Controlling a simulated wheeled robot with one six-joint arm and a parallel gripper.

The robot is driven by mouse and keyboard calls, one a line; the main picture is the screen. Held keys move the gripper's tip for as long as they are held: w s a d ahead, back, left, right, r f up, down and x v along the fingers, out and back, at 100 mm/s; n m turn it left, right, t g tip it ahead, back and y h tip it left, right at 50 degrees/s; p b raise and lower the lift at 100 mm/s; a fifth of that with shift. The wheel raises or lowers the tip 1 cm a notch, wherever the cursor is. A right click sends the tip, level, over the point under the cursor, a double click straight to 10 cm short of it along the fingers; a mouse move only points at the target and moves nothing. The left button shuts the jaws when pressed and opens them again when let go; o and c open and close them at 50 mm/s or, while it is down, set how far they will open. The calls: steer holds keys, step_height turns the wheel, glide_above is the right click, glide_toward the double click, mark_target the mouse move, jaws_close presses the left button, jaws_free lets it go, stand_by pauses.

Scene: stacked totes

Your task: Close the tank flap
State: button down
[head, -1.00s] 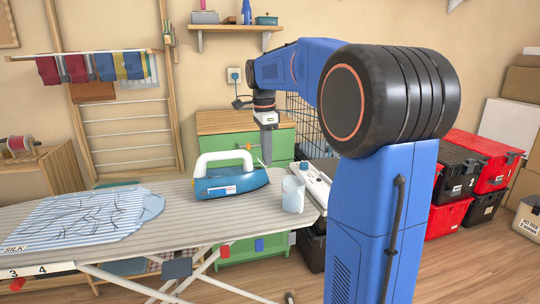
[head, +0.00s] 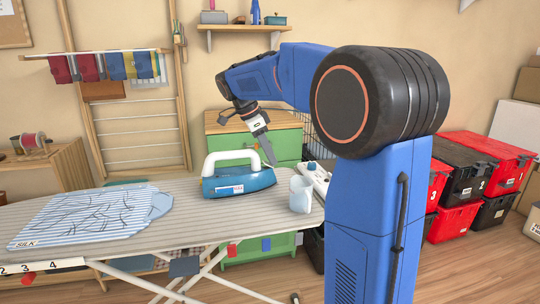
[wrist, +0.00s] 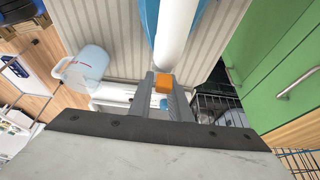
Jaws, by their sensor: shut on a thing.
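The blue steam iron (head: 238,184) with its white handle (head: 231,156) lies on the striped ironing board (head: 190,214), near its right end. In the wrist view the white handle (wrist: 178,30) runs down toward my fingertips. My gripper (head: 271,160) is tilted, its fingers reaching down to the iron's right end. In the wrist view my gripper (wrist: 163,88) is shut on a small orange piece (wrist: 164,83), which appears to be the tank flap. The fingers partly hide it. The flap's angle and the tank opening cannot be made out.
A translucent jug (head: 300,194) stands close to the right of the iron; it also shows in the wrist view (wrist: 85,66). A striped cloth (head: 90,214) covers the board's left. A green cabinet (head: 285,146) stands behind.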

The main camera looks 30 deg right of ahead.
steer(key=c, duration=1.6)
jaws_free()
steer(key=shift+c, duration=0.2)
steer(key=shift+r, duration=0.1)
steer(key=v, duration=1.7)
